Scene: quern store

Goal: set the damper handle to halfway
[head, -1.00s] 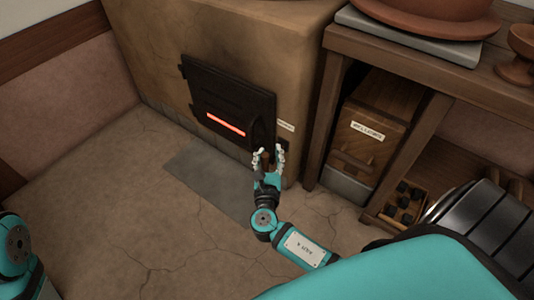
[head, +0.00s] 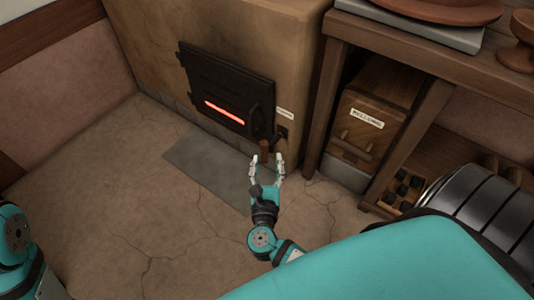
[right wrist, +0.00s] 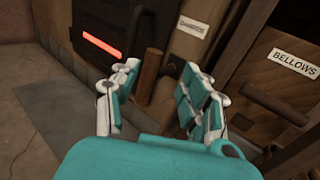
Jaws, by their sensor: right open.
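The damper handle is a short brown wooden grip (head: 264,149) low at the right end of the stove front, beside the black fire door. In the right wrist view the wooden grip (right wrist: 149,73) stands between and beyond my fingertips. My right gripper (head: 267,159) is open and empty just in front of it, and no clear contact shows. Its spread fingers also show in the right wrist view (right wrist: 158,82). A small label plate (right wrist: 192,28) is above the grip, too small to read. Only part of my left arm shows; its gripper is out of view.
The stove's black door (head: 226,88) has a glowing red slot. A grey floor plate (head: 210,166) lies before it. Right of the stove is a wooden shelf unit (head: 316,125) holding a box labelled BELLOWS (head: 375,112). The cracked floor at left is clear.

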